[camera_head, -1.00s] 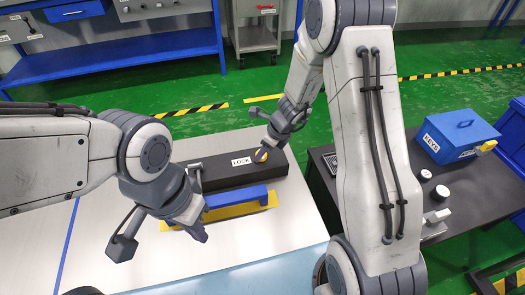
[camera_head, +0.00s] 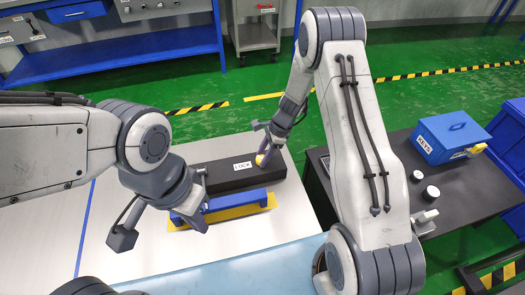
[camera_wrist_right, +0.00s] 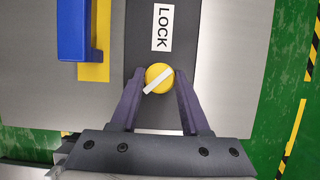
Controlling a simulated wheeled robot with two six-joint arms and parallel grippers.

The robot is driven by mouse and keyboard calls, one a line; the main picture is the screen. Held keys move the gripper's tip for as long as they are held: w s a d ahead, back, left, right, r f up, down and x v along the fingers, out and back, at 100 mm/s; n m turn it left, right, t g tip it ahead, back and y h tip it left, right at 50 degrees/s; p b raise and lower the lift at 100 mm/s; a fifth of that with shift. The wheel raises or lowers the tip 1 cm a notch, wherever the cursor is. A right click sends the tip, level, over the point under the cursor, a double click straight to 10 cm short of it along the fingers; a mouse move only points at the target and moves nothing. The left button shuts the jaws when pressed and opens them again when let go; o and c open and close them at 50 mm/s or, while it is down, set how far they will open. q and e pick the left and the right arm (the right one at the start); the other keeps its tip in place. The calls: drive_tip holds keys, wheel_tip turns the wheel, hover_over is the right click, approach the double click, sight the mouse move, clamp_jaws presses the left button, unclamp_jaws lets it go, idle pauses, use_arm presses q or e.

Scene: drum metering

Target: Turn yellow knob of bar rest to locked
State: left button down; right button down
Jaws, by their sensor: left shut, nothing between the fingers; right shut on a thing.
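The yellow knob (camera_wrist_right: 158,77) with a white pointer bar sits on the black bar rest (camera_wrist_right: 190,40), beside a white LOCK label (camera_wrist_right: 162,27). In the right wrist view the pointer lies slanted, not in line with the label's length. My right gripper (camera_wrist_right: 158,85) is shut on the knob, one finger on each side. In the head view the knob (camera_head: 262,159) is partly hidden by that gripper (camera_head: 264,155), at the right end of the bar rest (camera_head: 225,178). My left gripper (camera_head: 200,222) is shut and empty, in front of the bar rest's left end.
A blue bar (camera_head: 222,205) on a yellow base (camera_head: 245,211) lies in front of the bar rest on the pale table (camera_head: 285,225). A dark side table (camera_head: 385,160) at right holds a blue KEYS box (camera_head: 455,138) and small white-topped round items.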

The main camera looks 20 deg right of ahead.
drive_tip(key=shift+r+n+g+p, duration=0.15)
drive_tip(key=shift+n+g+p, duration=0.25)
drive_tip(key=shift+n, duration=0.6)
drive_tip(key=n+p, duration=0.1)
drive_tip(key=n, duration=0.1)
drive_tip(key=shift+w+n+g+h, duration=0.15)
drive_tip(key=shift+n+g+h, duration=0.15)
drive_tip(key=shift+g, duration=0.1)
drive_tip(key=shift+w+n+g+h, duration=0.1)
drive_tip(key=shift+n+g+h, duration=0.45)
drive_tip(key=shift+n, duration=1.65)
drive_tip(key=shift+g, duration=0.25)
drive_tip(key=shift+c, duration=1.9)
unclamp_jaws()
drive_tip(key=v, duration=1)
drive_tip(key=shift+d, duration=0.1)
